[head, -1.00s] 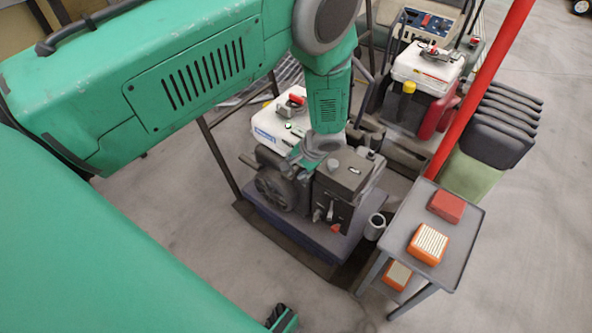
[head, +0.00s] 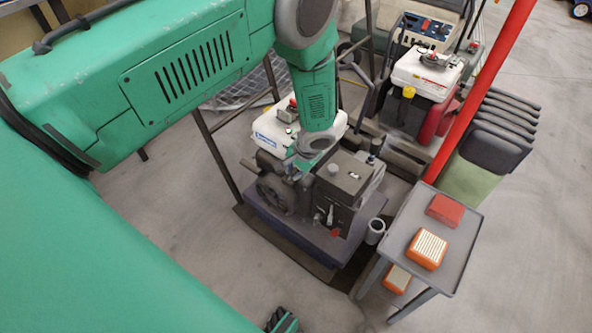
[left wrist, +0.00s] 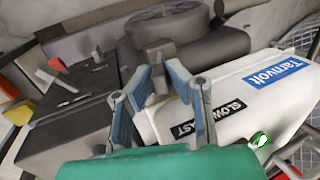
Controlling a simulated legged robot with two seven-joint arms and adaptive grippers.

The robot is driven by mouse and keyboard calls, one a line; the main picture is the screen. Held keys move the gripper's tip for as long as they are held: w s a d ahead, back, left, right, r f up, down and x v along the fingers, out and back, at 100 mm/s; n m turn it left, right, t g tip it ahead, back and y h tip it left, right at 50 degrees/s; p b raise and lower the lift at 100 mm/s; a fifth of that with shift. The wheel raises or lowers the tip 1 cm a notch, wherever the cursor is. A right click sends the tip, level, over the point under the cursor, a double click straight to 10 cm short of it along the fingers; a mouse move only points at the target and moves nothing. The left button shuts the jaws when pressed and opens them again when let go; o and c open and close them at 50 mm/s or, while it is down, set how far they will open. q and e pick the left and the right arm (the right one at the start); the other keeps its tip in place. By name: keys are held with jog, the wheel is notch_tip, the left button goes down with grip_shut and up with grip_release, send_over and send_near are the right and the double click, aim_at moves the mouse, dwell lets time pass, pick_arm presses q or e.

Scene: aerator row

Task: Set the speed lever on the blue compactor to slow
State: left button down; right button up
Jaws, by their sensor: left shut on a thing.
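The compactor (head: 258,213) stands on the floor in the middle of the head view, with a dark blue base, a dark engine and a white tank (head: 268,133). In the left wrist view the white tank (left wrist: 285,110) bears a blue "Tarnvolt" label and a black SLOW/FAST label (left wrist: 222,112). The grey speed lever (left wrist: 157,75) stands beside the tank's edge. My left gripper (left wrist: 161,78) is shut on the lever, with one finger on each side. In the head view my left gripper (head: 301,165) reaches down between tank and engine box. The lever's exact setting cannot be told.
A grey side table (head: 445,265) with a red box (head: 445,209) and an orange box (head: 427,249) stands at right. A slanted red pole (head: 480,90) rises behind it. Another white-topped machine (head: 425,68) stands at the back. Open floor lies in front.

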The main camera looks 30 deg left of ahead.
pick_arm(q)
jog(key=shift+a+r+h+p, duration=0.25)
jog(key=shift+a+h+p, duration=0.3)
jog(key=shift+h, duration=0.25)
jog(key=shift+a+h, duration=0.3)
jog(key=shift+h, duration=0.2)
jog(key=shift+w+a+f+h, duration=0.1)
jog(key=shift+a+f+h, duration=0.05)
jog(key=shift+a+h, duration=0.55)
jog(key=h+b, duration=0.1)
jog(key=a+h+b, duration=0.1)
jog(key=h+b, duration=0.1)
jog(key=a+h+b, duration=0.1)
jog(key=b, duration=0.1)
jog(key=shift+w+a+f+g+h, duration=0.1)
jog(key=shift+a+f+g+h, duration=0.05)
jog(key=shift+f+g+h, duration=0.15)
jog(key=c, duration=1.6)
grip_release()
jog(key=shift+o, duration=0.2)
